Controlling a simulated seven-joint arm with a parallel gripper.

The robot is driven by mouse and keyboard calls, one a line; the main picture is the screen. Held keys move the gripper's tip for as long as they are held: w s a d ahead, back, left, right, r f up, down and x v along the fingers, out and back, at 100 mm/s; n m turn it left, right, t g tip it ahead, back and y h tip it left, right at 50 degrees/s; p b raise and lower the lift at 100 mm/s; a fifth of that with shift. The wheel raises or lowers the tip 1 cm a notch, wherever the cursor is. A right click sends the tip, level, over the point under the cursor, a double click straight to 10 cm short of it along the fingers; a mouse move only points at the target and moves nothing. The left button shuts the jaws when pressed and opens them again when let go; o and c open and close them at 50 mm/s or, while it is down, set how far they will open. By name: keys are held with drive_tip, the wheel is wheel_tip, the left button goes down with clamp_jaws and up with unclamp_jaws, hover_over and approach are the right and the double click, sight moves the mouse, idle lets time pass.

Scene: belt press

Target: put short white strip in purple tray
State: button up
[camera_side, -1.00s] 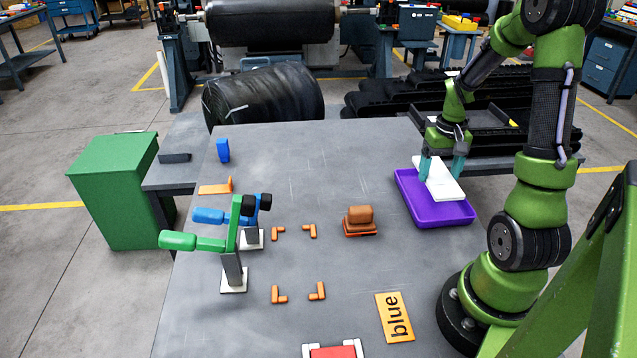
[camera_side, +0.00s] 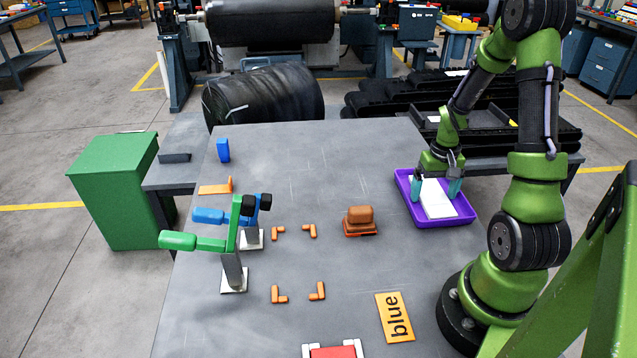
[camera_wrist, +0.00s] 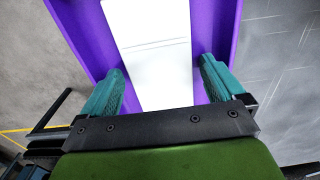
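The short white strip (camera_side: 437,201) lies flat inside the purple tray (camera_side: 467,215) at the right of the table. In the wrist view the white strip (camera_wrist: 152,52) lies between the teal fingers, with a gap on each side, and the purple tray (camera_wrist: 224,25) shows on both sides of it. My gripper (camera_side: 436,193) is low over the tray's far half with its fingers spread. In the wrist view my gripper (camera_wrist: 160,78) is open and touches nothing that I can see.
A brown block on an orange base (camera_side: 360,221) stands left of the tray. Green (camera_side: 205,243) and blue (camera_side: 222,216) handled clamps stand further left. An orange "blue" sign (camera_side: 395,317) lies near the front. Orange corner markers frame bare table.

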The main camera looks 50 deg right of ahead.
sight(433, 196)
wheel_tip(433, 196, up, 12)
drive_tip(key=w+a+r+n+t, duration=0.1)
drive_tip(key=w+a+r+t, duration=0.2)
drive_tip(key=a, duration=0.5)
drive_tip(key=w+a+r+n+t, duration=0.1)
drive_tip(key=w+a+r+n, duration=0.1)
drive_tip(key=a+r, duration=0.45)
drive_tip(key=s+a+t, duration=0.1)
drive_tip(key=a, duration=0.3)
drive_tip(key=s+a+r+n+t+y, duration=0.1)
drive_tip(key=a, duration=0.4)
drive_tip(key=s+a+r+n+t+y, duration=0.1)
drive_tip(key=a, duration=0.4)
drive_tip(key=shift+s, duration=0.15)
